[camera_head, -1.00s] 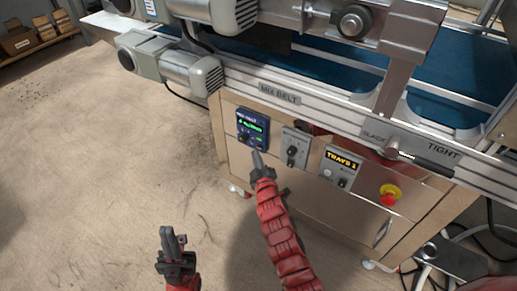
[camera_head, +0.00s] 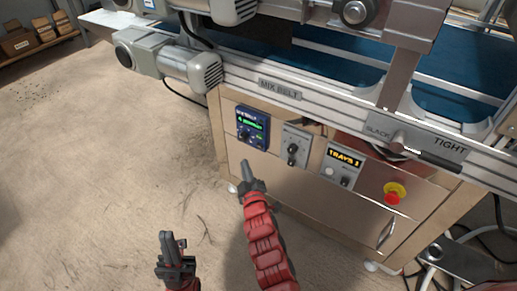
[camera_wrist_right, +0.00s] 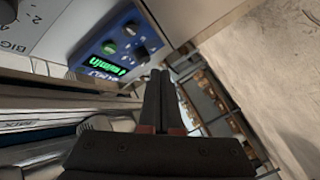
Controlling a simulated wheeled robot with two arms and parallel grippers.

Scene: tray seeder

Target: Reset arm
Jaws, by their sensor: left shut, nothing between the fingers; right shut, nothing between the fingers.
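My right gripper (camera_head: 247,170) is shut and empty in the head view, on the red arm at the middle, below and a little left of the blue control box (camera_head: 252,127) with its lit green display. It appears apart from the box. In the right wrist view the shut fingers (camera_wrist_right: 160,75) point up the picture, with the blue box (camera_wrist_right: 118,48) to their upper left. My left gripper (camera_head: 170,240) is shut and empty at the bottom left of the head view, over bare floor.
The tray seeder's front panel carries a grey dial box (camera_head: 295,146), a "TRAYS" display box (camera_head: 341,166) and a red emergency button on yellow (camera_head: 394,193). The belt rail (camera_head: 300,95) juts above. A shelf with boxes (camera_head: 35,40) is far left. Open floor (camera_head: 90,170) lies left.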

